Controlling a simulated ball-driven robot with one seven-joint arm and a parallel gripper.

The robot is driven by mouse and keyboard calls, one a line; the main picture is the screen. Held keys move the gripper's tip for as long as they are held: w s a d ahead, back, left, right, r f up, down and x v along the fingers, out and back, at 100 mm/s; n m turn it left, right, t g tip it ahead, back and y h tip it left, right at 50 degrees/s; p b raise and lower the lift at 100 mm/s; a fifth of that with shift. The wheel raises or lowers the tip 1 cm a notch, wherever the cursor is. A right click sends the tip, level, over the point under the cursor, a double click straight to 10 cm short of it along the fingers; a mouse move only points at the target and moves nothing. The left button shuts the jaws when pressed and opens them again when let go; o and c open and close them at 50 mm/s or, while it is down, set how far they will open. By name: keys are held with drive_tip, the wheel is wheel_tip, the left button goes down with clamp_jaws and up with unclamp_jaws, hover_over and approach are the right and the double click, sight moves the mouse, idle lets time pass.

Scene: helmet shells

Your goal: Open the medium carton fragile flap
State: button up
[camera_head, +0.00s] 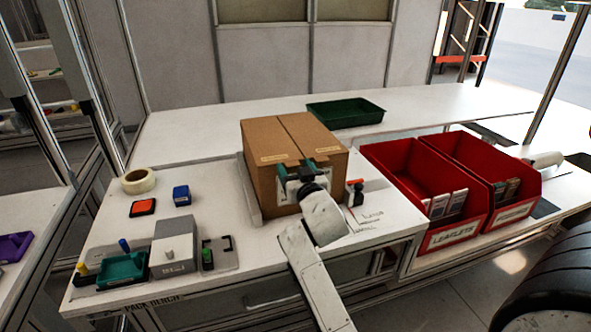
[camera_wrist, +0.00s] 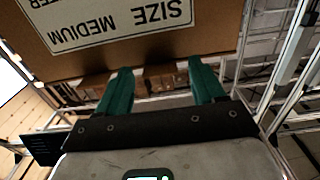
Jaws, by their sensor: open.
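The medium carton (camera_head: 262,148) is a brown cardboard box standing on the white bench. Its top flaps (camera_head: 300,127) lie flat and meet at a seam, with a small label on each near the front edge. My gripper (camera_head: 297,168) is at the carton's front face, just below the top front edge, and hides part of that face. In the wrist view the two green fingers (camera_wrist: 162,82) are spread apart with nothing between them. The carton's label (camera_wrist: 115,20) reads "SIZE MEDIUM" and appears upside down there. I cannot tell whether a finger touches the carton.
Two red bins (camera_head: 432,232) with leaflets stand to the right. A green tray (camera_head: 345,122) lies behind the carton. A tape roll (camera_head: 138,181), a blue block (camera_head: 181,196) and a grey device (camera_head: 174,247) are on the left. The bench behind the carton is mostly clear.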

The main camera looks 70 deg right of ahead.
drive_tip(key=shift+c, duration=0.4)
clamp_jaws()
drive_tip(key=shift+r, duration=0.1)
